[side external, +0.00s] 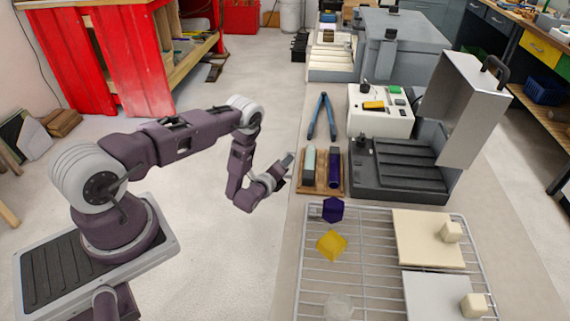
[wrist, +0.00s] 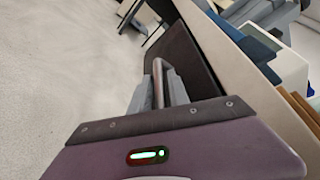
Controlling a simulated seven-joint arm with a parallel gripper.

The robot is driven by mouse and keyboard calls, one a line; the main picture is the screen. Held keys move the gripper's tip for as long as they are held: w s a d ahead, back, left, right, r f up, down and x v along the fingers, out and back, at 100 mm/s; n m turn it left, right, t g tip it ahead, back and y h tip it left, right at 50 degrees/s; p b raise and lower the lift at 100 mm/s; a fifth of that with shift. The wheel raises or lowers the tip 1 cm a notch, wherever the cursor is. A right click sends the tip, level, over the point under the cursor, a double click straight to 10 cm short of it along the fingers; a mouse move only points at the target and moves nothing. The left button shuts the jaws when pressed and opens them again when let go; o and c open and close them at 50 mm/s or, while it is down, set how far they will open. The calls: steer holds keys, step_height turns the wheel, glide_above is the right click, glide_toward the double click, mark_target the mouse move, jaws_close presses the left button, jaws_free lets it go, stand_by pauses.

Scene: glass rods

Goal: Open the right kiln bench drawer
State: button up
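My gripper (wrist: 160,84) is at the arm-facing side of the kiln bench (wrist: 232,62). In the wrist view a dark drawer front (wrist: 190,40) lies below the bench's pale edge. A brownish metal bar handle (wrist: 158,70) stands out from it, and my two grey fingers are on either side of the bar. I cannot tell whether they press on it. In the side external view my gripper (side external: 285,170) is by the bench top's left edge (side external: 297,195). The drawer fronts are hidden there, and I see no open drawer.
On the bench are a wire rack (side external: 375,285) with coloured pieces, a wooden tray (side external: 321,186) of rods, blue-handled pliers (side external: 322,115), and a kiln (side external: 400,168) with its lid raised. The floor (side external: 215,280) between my base and the bench is clear.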

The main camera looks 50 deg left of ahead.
jaws_close()
stand_by(1.3)
